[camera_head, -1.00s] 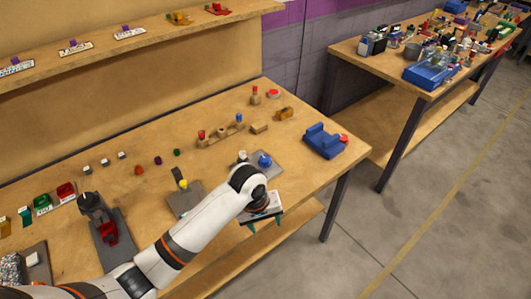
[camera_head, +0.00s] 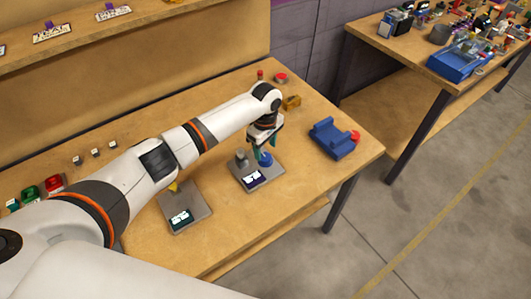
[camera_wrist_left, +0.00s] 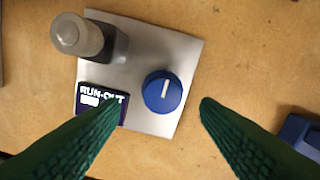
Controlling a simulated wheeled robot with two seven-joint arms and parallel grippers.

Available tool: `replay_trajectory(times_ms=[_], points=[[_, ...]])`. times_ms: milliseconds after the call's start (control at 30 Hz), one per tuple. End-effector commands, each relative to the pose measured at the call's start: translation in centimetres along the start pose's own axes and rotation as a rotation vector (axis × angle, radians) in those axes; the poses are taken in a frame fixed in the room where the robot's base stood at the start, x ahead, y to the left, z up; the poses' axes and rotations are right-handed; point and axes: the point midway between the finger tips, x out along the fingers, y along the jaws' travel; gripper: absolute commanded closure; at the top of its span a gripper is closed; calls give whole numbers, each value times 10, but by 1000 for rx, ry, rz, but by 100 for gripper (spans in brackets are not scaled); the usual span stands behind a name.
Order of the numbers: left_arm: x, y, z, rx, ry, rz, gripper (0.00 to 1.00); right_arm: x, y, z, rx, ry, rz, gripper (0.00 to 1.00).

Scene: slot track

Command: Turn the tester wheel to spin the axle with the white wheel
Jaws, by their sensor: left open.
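The run-out tester is a grey plate (camera_head: 275,174) on the bench, with a dark RUN-OUT label (camera_wrist_left: 100,98). Its blue tester wheel (camera_head: 265,159) has a white line on top in the left wrist view (camera_wrist_left: 162,91). Beside it stands a grey post with a pale round top (camera_wrist_left: 78,36); I cannot tell whether this is the white wheel on its axle. My left gripper (camera_wrist_left: 161,103) is open, pointing down, its green fingers on either side of the blue wheel in the picture. Contact does not show. My right gripper is out of view.
Another grey plate (camera_head: 187,214) with a label lies to the left. A blue cradle (camera_head: 330,139) with a red end stands to the right. The bench front is clear.

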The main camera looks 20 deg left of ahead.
Motion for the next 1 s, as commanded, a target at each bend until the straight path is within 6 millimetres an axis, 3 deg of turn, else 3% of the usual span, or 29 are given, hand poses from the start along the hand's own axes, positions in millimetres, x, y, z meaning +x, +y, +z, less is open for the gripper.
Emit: replay_trajectory(times_ms=[200,300,633,900,1000], points=[[32,0,0,0,1,1,43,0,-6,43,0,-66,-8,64],[40,0,0,1,0,0,43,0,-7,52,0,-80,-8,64],[43,0,0,2,0,-1,43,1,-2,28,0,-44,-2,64],[43,0,0,2,0,-1,86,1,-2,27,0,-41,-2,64],[43,0,0,3,0,-1,88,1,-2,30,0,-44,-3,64]])
